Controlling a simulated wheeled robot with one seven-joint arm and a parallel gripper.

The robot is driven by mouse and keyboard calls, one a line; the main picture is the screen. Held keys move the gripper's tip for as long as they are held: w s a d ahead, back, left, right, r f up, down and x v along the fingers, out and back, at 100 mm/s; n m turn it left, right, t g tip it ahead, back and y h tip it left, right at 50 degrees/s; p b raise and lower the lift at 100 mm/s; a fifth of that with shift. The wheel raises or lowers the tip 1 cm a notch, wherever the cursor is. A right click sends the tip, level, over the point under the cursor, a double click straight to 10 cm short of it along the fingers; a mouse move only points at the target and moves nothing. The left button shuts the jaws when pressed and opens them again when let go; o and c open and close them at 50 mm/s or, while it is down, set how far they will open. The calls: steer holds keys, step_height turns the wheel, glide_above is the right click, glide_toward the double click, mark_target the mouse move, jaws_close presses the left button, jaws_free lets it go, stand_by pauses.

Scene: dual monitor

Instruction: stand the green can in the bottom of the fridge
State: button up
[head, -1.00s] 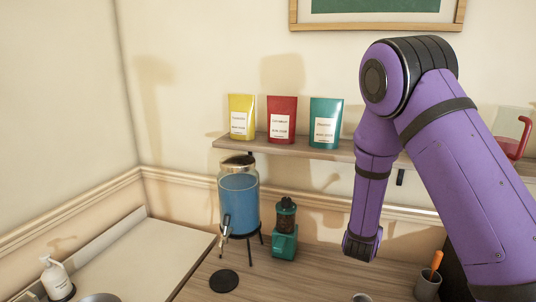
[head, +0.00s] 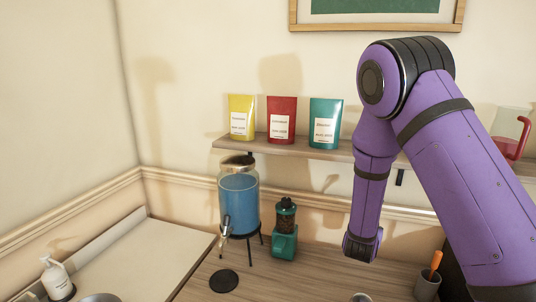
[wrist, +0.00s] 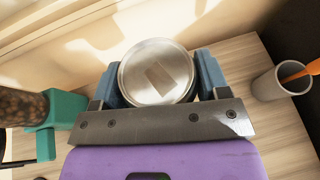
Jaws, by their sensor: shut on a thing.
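The can (wrist: 150,52) shows in the wrist view as a round silver lid; its side is hidden, so its green colour cannot be seen. My gripper (wrist: 158,80) is shut on it, with a blue-grey finger at its left and right. The fridge is not in either view.
A wooden counter (head: 203,281) carries a blue drink dispenser (head: 239,203), a teal grinder (head: 284,243) and a grey cup (head: 427,287) with an orange-handled tool. The cup (wrist: 279,83) is right of my gripper. A shelf (head: 284,148) holds three pouches.

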steer(key=shift+r, duration=0.9)
step_height(320, 180, down, 7)
steer(key=shift+r, duration=3.5)
step_height(320, 180, down, 7)
steer(key=shift+r, duration=0.15)
step_height(320, 180, up, 6)
steer(key=shift+f, duration=3.2)
